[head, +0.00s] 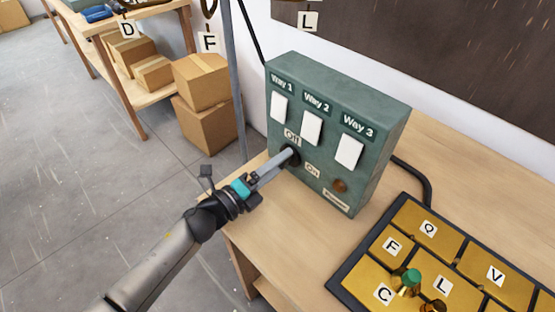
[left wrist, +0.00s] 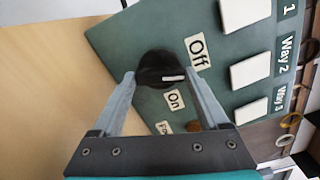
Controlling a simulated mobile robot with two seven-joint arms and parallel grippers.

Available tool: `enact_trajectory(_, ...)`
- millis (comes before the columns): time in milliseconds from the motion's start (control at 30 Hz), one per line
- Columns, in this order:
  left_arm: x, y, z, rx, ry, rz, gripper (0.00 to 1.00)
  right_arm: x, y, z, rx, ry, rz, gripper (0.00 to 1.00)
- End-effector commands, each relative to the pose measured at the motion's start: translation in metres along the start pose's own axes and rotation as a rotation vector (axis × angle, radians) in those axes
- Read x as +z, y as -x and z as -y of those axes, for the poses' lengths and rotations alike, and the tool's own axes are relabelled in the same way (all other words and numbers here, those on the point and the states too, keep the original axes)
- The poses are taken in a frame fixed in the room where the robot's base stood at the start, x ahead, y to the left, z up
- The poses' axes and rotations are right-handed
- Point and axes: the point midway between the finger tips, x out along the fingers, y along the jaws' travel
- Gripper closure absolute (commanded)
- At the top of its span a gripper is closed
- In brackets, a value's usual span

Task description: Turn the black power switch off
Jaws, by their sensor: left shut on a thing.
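The black power switch (left wrist: 152,65) is a round knob with a white mark, on the front of a green box (head: 370,115). The labels "Off" (left wrist: 197,50) and "On" (left wrist: 175,99) sit beside it. In the left wrist view its white mark points to the right, between the two labels; I cannot tell which setting it stands at. My left gripper (head: 287,157) reaches in from the left, and its fingers are shut on the knob from both sides. In the head view the gripper hides part of the knob (head: 292,155). My right gripper is not in view.
The box stands on a wooden table (head: 285,235) and has several white switch plates labelled "Way". A brown lamp (head: 340,185) sits low on its front. A black tray with lettered gold compartments (head: 385,245) lies at the right. Cardboard boxes (head: 205,125) stand behind.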

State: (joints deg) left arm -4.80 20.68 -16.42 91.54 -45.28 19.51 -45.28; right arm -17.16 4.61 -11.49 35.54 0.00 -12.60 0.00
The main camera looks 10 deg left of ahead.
Motion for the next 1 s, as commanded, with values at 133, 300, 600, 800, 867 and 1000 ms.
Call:
enact_trajectory(133,0.001,0.000,0.001,0.001,0.115,0.000,0.78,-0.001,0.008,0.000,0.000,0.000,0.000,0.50)
enact_trajectory(300,0.000,0.000,0.001,0.001,0.216,0.000,0.78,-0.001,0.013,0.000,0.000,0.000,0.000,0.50)
enact_trajectory(600,0.000,0.000,0.000,0.001,0.310,0.000,0.78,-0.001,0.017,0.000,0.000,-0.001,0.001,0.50)
enact_trajectory(800,0.000,0.000,0.000,0.000,0.328,0.001,0.78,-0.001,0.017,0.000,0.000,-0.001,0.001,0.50)
enact_trajectory(867,0.000,0.000,0.000,0.000,0.329,0.001,0.78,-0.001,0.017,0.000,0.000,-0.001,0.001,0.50)
enact_trajectory(1000,0.000,0.000,0.000,0.000,0.329,0.001,0.78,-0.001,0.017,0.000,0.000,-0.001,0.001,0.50)
